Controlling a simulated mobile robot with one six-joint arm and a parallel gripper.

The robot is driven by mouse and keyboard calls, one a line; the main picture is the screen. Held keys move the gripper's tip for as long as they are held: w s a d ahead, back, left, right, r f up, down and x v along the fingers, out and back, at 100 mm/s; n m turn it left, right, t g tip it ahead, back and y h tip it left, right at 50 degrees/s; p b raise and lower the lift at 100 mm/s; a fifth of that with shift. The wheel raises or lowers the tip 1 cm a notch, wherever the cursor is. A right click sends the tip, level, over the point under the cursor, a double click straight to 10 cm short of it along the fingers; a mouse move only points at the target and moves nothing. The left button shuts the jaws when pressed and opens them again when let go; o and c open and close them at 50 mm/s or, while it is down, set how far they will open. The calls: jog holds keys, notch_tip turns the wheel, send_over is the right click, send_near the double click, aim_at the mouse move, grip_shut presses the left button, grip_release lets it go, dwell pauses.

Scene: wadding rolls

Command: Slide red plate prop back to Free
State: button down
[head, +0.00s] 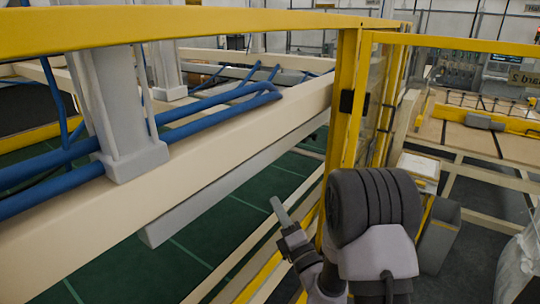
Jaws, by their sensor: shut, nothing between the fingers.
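I cannot make out a red plate prop or a "Free" marking in the head view. My gripper (277,204) is at the lower middle, its grey fingers shut with nothing held. It points up and away, in front of the green floor and to the right of the long cream beam. It appears apart from the beam and the yellow frame. The dark, rounded bulk of my arm hides part of what lies behind it at the lower right.
The cream beam (215,150) runs across the left, with blue hoses (215,105) over it and a yellow rail (180,22) above. A yellow fence post (340,125) stands close behind my arm. A pale box (418,168) and translucent wrapping (515,262) are at right.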

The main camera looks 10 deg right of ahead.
jog(key=shift+w+d+f+m+h, duration=0.1)
jog(key=shift+d+f+m+h, duration=0.2)
jog(key=shift+d+m, duration=0.15)
jog(key=d+r+p+x, duration=0.1)
jog(key=d+p+x, duration=0.1)
jog(key=x, duration=1.1)
jog(key=shift+d, duration=0.35)
jog(key=shift+w+d, duration=0.1)
